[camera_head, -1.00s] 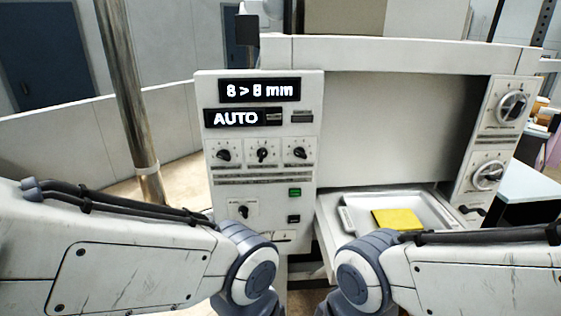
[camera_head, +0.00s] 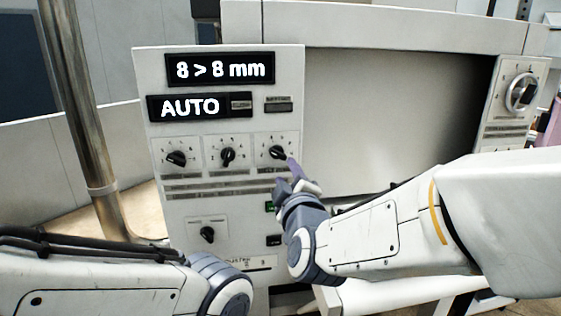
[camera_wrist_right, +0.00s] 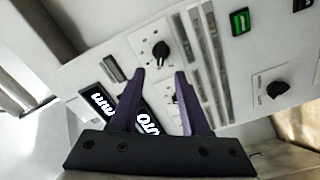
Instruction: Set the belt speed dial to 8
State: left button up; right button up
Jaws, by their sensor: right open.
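The control panel (camera_head: 292,105) has a row of three small black dials: left (camera_head: 176,158), middle (camera_head: 228,156) and right (camera_head: 277,153). Their labels are too small to read, so I cannot tell which is the belt speed dial. My right gripper (camera_head: 289,177) is open just below and right of the right dial. In the right wrist view, the right dial (camera_wrist_right: 161,51) shows beyond the open purple fingertips (camera_wrist_right: 167,77), roughly between them and apart from them. The middle dial is partly hidden behind a finger. My left gripper is out of view; only its arm shows at lower left.
Displays read "8 > 8 mm" (camera_head: 220,70) and "AUTO" (camera_head: 190,107). A lower dial (camera_head: 207,234) sits below the row. A green button (camera_wrist_right: 240,21) is nearby. A large round dial (camera_head: 521,92) is at far right. A metal post (camera_head: 80,110) stands left.

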aim_at(278, 156)
jog(key=w, duration=0.3)
jog(key=w+a+p, duration=0.1)
jog(key=w, duration=0.2)
jog(key=w+p, duration=0.1)
jog(key=w, duration=0.2)
jog(key=shift+w+a, duration=0.1)
jog(key=shift+a, duration=0.25)
grip_shut()
